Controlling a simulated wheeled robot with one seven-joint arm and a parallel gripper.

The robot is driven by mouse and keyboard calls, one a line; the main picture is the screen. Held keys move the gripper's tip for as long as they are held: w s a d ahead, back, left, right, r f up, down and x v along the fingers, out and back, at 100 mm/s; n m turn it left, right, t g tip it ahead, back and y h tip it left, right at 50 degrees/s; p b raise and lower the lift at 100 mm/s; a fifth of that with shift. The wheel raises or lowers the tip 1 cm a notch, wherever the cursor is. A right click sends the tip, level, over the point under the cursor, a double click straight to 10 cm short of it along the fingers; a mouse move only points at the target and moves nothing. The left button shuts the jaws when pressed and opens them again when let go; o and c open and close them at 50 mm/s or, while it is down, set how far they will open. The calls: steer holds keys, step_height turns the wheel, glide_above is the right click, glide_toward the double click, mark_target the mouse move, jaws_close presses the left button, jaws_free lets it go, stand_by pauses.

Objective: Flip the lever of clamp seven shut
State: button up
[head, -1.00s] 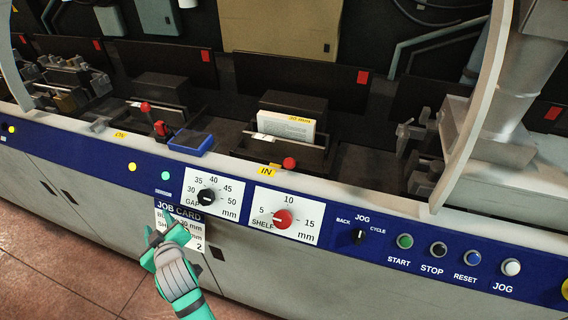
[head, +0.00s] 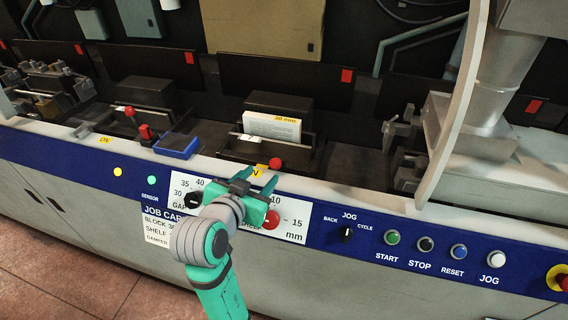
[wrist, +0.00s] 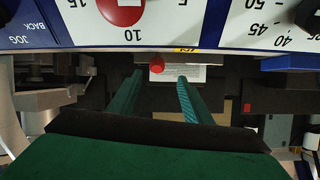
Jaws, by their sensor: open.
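No clamp number is readable, so I cannot tell which is clamp seven. An upright lever with a red knob (head: 130,112) stands beside a red handle (head: 147,132) at the left station. Another red knob (head: 275,164) sits at the middle station's front edge, by a yellow label; it also shows in the upside-down wrist view (wrist: 157,65), seen between my fingers. My gripper (head: 255,179) is open and empty in front of the dial panel, just below and left of that middle knob. In the wrist view both fingers (wrist: 160,80) are apart with nothing between them.
A white block (head: 271,128) with a yellow tag stands in the middle station. A blue tray (head: 177,146) sits to its left. The red shelf dial (head: 270,219) and gap dial (head: 194,200) are close to my gripper. A pale curved guard (head: 462,110) rises at right.

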mark_target(273, 166)
steer(key=shift+w+d+f, duration=0.1)
steer(key=shift+w+d, duration=0.05)
steer(key=shift+d, duration=0.25)
steer(key=x, duration=1)
steer(key=shift+f, duration=0.1)
steer(key=shift+c, duration=0.3)
steer(key=shift+w, duration=0.1)
jaws_close()
